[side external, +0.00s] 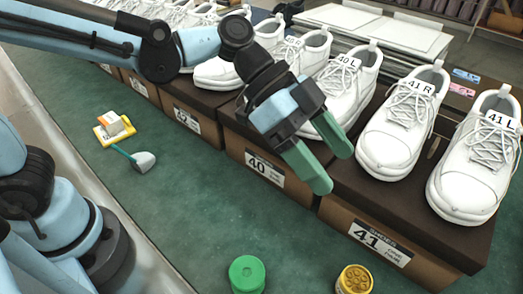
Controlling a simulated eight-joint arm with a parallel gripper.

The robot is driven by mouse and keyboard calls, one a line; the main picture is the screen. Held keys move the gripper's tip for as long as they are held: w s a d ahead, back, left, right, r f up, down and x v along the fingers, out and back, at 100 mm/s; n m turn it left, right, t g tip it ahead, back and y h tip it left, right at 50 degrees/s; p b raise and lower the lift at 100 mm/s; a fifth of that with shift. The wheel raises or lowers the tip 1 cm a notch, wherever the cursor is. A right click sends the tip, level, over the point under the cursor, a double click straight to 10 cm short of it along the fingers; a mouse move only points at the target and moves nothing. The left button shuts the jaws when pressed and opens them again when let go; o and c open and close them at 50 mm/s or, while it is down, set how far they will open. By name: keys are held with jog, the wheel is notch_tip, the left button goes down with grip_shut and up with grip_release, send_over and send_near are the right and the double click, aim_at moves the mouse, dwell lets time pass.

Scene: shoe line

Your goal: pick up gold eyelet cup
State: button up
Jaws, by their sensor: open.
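The gold eyelet cup (354,280) is a small round yellow-gold container with a patterned top. It stands on the green work surface at the bottom right, cut slightly by the frame's lower edge. My gripper (327,170) has two green-tipped fingers spread apart with nothing between them. It hangs in front of the shoe boxes, above and to the left of the gold cup and well apart from it. No part of the cup is hidden by the gripper.
A green round container (247,274) stands left of the gold cup. White shoes (403,120) stand on brown boxes (382,240) behind. A small brush-like tool (140,160) and a yellow tray with blocks (104,136) lie at left. The green surface (200,215) between is clear.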

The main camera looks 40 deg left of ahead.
jog(key=s+d+m+g+h, duration=0.2)
jog(key=s+d+m+g, duration=0.1)
jog(key=d+m, duration=0.3)
jog(key=n, duration=0.1)
send_over(352, 273)
jog(key=a, duration=0.3)
notch_tip(352, 273, down, 8)
jog(key=shift+w+f, duration=0.15)
jog(key=shift+f, duration=1.7)
jog(key=shift+w+f, duration=0.1)
jog(key=shift+f, duration=1.7)
jog(key=x, duration=0.4)
jog(key=shift+d+f, duration=0.1)
jog(key=shift+d, duration=0.25)
jog(key=c, duration=1.1)
